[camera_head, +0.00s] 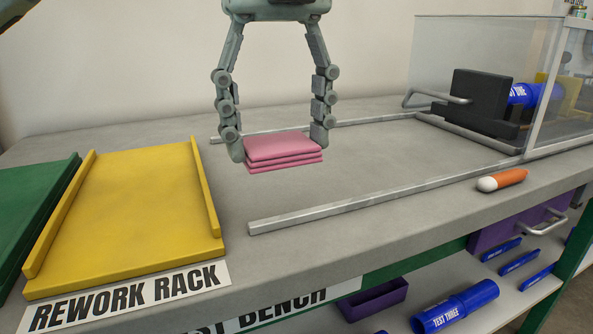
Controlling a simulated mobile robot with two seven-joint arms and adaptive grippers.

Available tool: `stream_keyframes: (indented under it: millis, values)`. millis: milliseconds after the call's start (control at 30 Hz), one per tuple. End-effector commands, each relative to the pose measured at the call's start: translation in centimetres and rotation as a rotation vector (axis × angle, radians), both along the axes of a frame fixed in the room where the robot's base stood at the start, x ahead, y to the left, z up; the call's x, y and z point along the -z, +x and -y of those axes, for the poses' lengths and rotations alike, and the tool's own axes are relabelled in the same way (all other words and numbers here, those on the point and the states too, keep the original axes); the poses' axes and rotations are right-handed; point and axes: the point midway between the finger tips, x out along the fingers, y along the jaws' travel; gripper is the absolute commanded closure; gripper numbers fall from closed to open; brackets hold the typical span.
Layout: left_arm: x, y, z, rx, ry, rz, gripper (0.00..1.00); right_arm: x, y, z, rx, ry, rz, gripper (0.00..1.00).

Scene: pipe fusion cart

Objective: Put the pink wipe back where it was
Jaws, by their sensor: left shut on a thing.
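The pink wipe (283,151) is a folded, layered pink pad near the middle of the head view. My left gripper (281,146) reaches down from the top and is shut on it, one finger at each side. The wipe is level, between the two metal rails. I cannot tell whether its underside touches the bench top (350,170). My right gripper is not in view.
A yellow tray (130,210) marked REWORK RACK is at left, beside a green one (30,210). Metal rails (370,200) run toward a clear enclosure (475,50) holding a black handled block (478,100). An orange-and-white marker (502,180) lies near the front edge.

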Motion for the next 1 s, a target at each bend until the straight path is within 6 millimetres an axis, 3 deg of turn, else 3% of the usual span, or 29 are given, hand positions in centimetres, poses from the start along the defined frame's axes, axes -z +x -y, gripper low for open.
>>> stream_keyframes:
  millis: [200,333,533,733,1000]
  values:
    - [2.8,4.5,1.2,-0.002,0.0,-0.002,0.54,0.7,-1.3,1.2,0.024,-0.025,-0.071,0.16]
    - [3.7,6.0,1.7,-0.001,-0.001,-0.002,0.54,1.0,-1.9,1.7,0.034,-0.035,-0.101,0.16]
    - [4.9,6.5,1.8,0.001,0.001,0.0,0.54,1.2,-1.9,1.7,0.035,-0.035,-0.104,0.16]
    - [7.8,6.5,1.7,-0.001,0.001,-0.001,0.54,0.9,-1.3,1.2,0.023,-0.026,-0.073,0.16]
    - [8.1,6.5,1.8,-0.001,-0.001,0.001,0.54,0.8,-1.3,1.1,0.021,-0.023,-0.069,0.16]
